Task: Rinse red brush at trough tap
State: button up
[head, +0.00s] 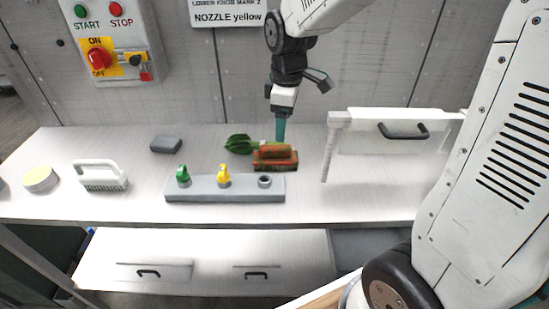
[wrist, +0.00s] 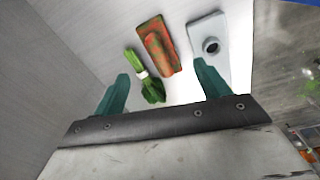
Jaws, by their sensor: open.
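The red brush (head: 275,163), a reddish-brown block with green patches, lies on the pale counter behind a grey rail. It also shows in the wrist view (wrist: 157,46), beyond my fingers. My gripper (head: 281,137) points down above and just behind the brush in the head view. In the wrist view my two teal fingers (wrist: 162,75) are spread apart with nothing held between them. The grey rail (head: 204,191) carries a green knob (head: 183,176), a yellow knob (head: 223,176) and an empty round socket (head: 265,181). I cannot make out a trough or a spout.
A leafy green bunch (head: 238,144) lies beside the brush. A white brush (head: 101,174), a yellow-topped round tub (head: 40,179) and a grey block (head: 166,144) stand to the left. A white panel with a black handle (head: 403,131) stands right. The counter between the white brush and rail is clear.

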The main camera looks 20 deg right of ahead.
jog(key=n+g, duration=0.1)
jog(key=n, duration=0.1)
send_over(276, 146)
jog(key=f, duration=0.4)
jog(key=shift+w+d+f, duration=0.15)
jog(key=shift+w+d, duration=0.05)
jog(key=shift+d, duration=0.1)
jog(key=f, duration=0.7)
jog(key=shift+s+a+f, duration=0.1)
jog(key=shift+a+f, duration=0.3)
jog(key=shift+c, duration=0.3)
jog(key=c, duration=1.2)
